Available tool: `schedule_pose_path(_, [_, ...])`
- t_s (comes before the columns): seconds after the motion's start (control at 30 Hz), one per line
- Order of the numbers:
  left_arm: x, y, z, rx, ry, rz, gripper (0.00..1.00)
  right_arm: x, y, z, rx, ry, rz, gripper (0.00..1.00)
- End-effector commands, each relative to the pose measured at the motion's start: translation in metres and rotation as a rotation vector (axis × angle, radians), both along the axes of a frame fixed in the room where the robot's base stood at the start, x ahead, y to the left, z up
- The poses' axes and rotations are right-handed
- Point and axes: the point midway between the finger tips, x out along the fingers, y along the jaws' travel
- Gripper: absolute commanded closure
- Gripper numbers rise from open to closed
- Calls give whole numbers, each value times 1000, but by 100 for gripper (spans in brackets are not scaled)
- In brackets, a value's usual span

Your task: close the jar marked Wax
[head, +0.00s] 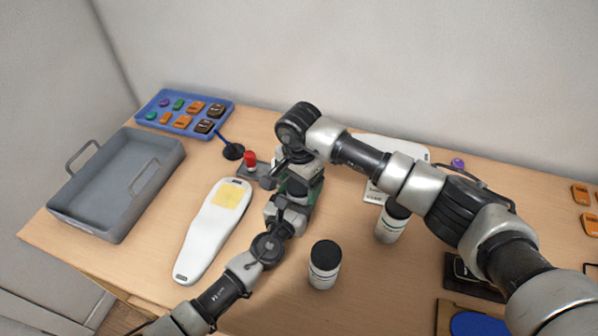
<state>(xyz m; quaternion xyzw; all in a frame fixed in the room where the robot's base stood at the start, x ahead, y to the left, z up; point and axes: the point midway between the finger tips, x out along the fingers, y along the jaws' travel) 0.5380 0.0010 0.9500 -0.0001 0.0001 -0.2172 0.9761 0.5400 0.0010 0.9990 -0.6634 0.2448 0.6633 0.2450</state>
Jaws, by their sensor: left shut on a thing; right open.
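A white jar with a black lid (324,265) stands upright at the front middle of the table. A second white jar with a black lid (390,228) stands behind it to the right, partly covered by my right arm. Their labels are too small to read, so I cannot tell which is marked Wax. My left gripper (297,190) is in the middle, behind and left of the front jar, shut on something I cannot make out. My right gripper (280,170) is open close beside it. The two overlap in view, and their fingertips are largely hidden.
A grey handled tray (117,207) and a blue tray of small coloured pieces (160,126) are at left. A white insole-shaped board with a yellow patch (203,238) lies left of my grippers. A red-knobbed device (250,159) stands behind. Bare table surrounds the front jar.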

Motion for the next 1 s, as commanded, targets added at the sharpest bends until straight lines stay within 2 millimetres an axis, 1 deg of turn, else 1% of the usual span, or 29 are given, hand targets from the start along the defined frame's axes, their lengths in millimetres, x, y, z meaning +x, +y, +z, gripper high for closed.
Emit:
schedule_pose_path(0.23, [0, 0, 0, 0, 1, -1, 100, 0, 0, -1, 0, 0, 0, 16])
schedule_pose_path(0.27, [0, 0, 0, 0, 1, -1, 100, 0, 0, -1, 0, 0, 0, 18])
schedule_pose_path(0.5, [0, 0, 0, 0, 1, -1, 100, 0, 0, -1, 0, 0, 0, 54])
schedule_pose_path(0.57, [0, -1, 0, 0, 1, -1, 100, 0, 0, -1, 1, -1, 0, 63])
schedule_pose_path(0.6, [0, -1, 0, 0, 1, -1, 100, 0, 0, -1, 1, -1, 0, 65])
schedule_pose_path(0.73, [-1, -1, 0, 0, 0, -2, 100, 0, 0, 0, 2, -1, -33, 65])
schedule_pose_path(0.9, [-1, -1, 0, 0, 0, -3, 100, 1, 0, 0, 2, -2, -215, 65])
schedule_pose_path(1.0, [-1, -1, 0, 0, 0, -3, 100, 1, 0, 0, 2, -2, -278, 65])
